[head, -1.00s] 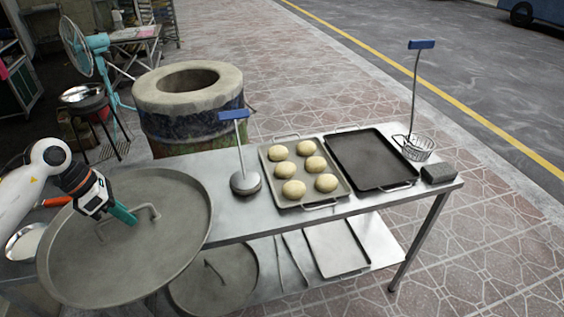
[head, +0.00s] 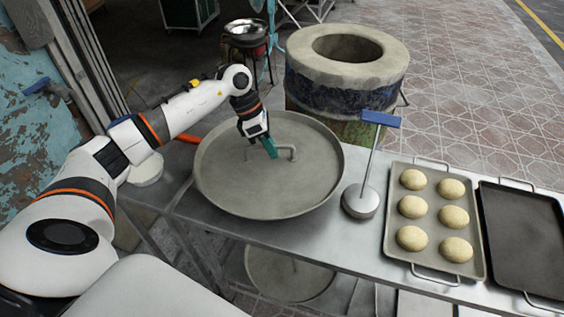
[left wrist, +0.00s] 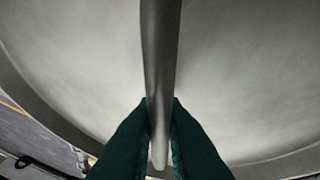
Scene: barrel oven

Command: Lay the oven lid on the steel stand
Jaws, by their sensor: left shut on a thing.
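The oven lid (head: 230,190), a large round grey metal disc with a bar handle (head: 286,152), is over the left end of the steel table (head: 345,255). It looks roughly level. I cannot tell whether it rests on a surface or hangs just above one. My left gripper (head: 272,150) is shut on the handle; the left wrist view shows its green fingers (left wrist: 160,135) on both sides of the bar. I cannot pick out a separate steel stand; the lid hides what is beneath it. My right gripper is not in view.
A round barrel oven (head: 345,85) with an open top stands behind the table. A blue-handled tool with a round base (head: 361,201) stands close right of the lid. A tray of dough balls (head: 433,222) and a dark tray (head: 522,240) lie farther right. Another round plate (head: 290,272) is below.

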